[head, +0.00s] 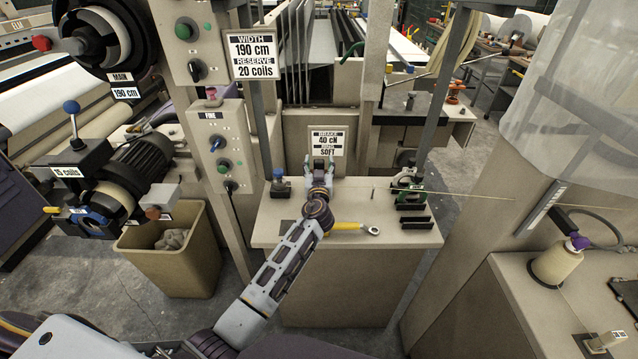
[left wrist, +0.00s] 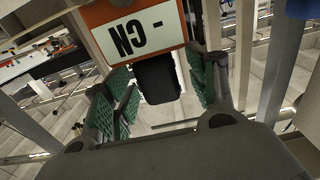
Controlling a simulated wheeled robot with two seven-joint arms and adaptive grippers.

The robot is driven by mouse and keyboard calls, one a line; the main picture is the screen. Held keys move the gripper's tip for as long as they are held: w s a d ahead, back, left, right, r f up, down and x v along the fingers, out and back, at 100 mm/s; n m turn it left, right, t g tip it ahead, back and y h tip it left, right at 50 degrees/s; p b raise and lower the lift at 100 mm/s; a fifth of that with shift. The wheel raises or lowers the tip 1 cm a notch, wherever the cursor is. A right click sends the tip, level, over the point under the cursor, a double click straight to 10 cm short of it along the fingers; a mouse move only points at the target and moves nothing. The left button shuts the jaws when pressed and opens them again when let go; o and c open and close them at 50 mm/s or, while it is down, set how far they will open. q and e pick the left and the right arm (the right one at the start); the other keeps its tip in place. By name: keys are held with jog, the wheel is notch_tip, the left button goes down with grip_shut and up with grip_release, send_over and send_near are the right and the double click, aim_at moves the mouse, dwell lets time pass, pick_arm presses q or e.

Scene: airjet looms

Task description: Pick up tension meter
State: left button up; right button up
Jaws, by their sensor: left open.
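The tension meter (left wrist: 175,22) shows in the left wrist view as an orange body with a white face marked "- cN". A black part (left wrist: 158,80) below the face stands between the green-padded fingers of my left gripper (left wrist: 160,85). The gripper is open, with gaps visible beside the black part. In the head view my left gripper (head: 320,166) is over the back of the beige bench top, in front of a white sign. I cannot make out the meter there; my gripper and arm probably hide it. My right gripper is not in view.
The beige bench (head: 278,226) holds a yellow-handled ring tool (head: 345,227), a small blue-topped item (head: 280,185) and a black-and-green yarn fixture (head: 411,190). A thin yarn (head: 470,194) runs right. A control post (head: 218,150) and bin (head: 180,262) stand left.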

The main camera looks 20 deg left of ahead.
pick_arm(q)
jog(key=shift+w, duration=0.1)
jog(key=c, duration=0.6)
grip_shut()
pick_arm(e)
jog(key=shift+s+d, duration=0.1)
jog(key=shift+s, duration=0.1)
